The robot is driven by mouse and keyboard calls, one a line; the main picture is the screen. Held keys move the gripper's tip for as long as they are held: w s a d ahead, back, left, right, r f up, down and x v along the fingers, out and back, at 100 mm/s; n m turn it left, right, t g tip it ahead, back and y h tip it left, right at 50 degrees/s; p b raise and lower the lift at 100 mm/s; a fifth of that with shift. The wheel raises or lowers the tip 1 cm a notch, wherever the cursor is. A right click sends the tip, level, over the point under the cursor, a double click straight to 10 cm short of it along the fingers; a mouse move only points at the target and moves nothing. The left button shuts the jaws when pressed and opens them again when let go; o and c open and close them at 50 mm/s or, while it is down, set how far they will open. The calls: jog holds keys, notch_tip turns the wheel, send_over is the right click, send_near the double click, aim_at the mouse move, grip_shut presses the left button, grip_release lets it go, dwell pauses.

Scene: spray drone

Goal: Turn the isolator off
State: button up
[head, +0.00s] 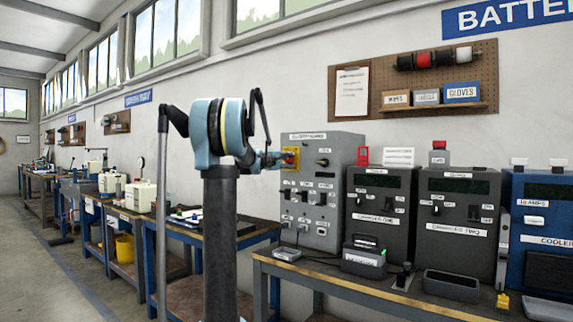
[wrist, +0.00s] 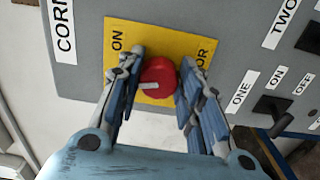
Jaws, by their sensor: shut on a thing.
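The isolator is a red rotary knob (wrist: 160,72) with a pale pointer bar, on a yellow plate (wrist: 152,32) on a grey panel. The pointer bar lies nearly level in the wrist view, toward the left finger. The word ON is on the plate above left of the knob; a label ending in OR is partly hidden by the right finger. My gripper (wrist: 158,85) has one blue finger on each side of the knob and is shut on it. In the head view my gripper (head: 277,160) is at the yellow plate (head: 290,151) on the grey cabinet (head: 323,190).
Labelled switches sit close by on the panel, including a black lever (wrist: 270,108) by the ONE label. Dark charger units (head: 457,220) stand right of the cabinet on the workbench (head: 380,295). A pegboard (head: 410,80) hangs above. Floor (head: 50,280) at left is clear.

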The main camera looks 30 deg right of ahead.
jog(key=n, duration=0.6)
jog(key=shift+w+a, duration=0.1)
jog(key=shift+n, duration=0.3)
dwell(0.3)
jog(key=o, duration=1.1)
jog(key=shift+c, duration=0.2)
jog(key=v, duration=1.1)
jog(key=shift+a, duration=0.45)
